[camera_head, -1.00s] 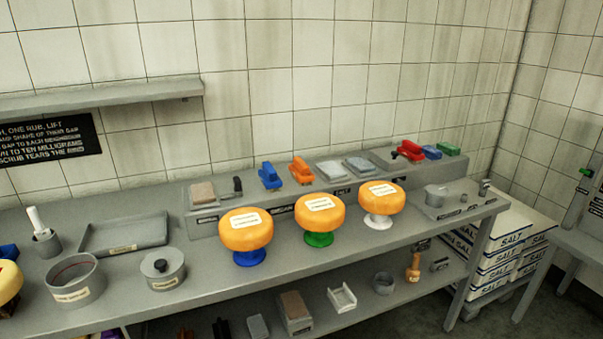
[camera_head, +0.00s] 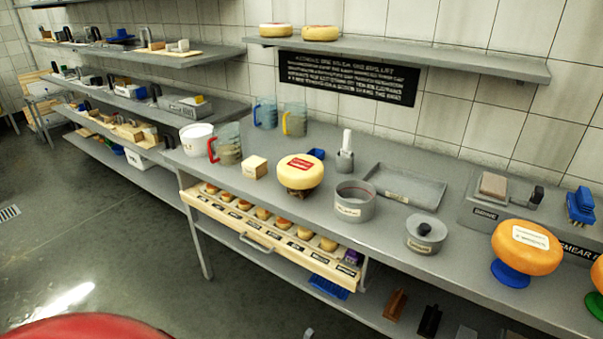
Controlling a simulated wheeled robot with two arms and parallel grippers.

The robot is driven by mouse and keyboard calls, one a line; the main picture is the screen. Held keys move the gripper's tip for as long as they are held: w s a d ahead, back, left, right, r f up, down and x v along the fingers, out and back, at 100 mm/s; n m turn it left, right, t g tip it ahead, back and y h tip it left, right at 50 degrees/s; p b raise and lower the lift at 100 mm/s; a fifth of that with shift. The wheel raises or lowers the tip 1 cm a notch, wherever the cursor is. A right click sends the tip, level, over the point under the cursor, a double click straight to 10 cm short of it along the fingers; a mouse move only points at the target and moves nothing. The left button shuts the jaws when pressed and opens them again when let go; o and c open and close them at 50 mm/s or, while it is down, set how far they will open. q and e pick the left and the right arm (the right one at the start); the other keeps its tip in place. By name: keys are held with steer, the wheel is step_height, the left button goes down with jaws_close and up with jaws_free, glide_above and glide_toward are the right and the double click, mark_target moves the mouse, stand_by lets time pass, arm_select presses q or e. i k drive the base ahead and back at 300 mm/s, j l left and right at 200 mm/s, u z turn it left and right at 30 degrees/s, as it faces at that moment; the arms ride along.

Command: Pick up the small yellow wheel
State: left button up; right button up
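A pale yellow wheel (camera_head: 300,171) with a red label on top sits on a small dark stand near the middle of the counter (camera_head: 300,219). A pulled-out wooden drawer (camera_head: 258,244) below the counter's front edge holds a row of several much smaller yellowish wheels, one of them here (camera_head: 263,213), with dark labels in front. Which of these is the small yellow wheel I cannot tell. Neither of my grippers is in view.
Open floor (camera_head: 100,240) lies left.

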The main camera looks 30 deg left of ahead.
mark_target(295, 171)
steer(key=u, duration=1.35)
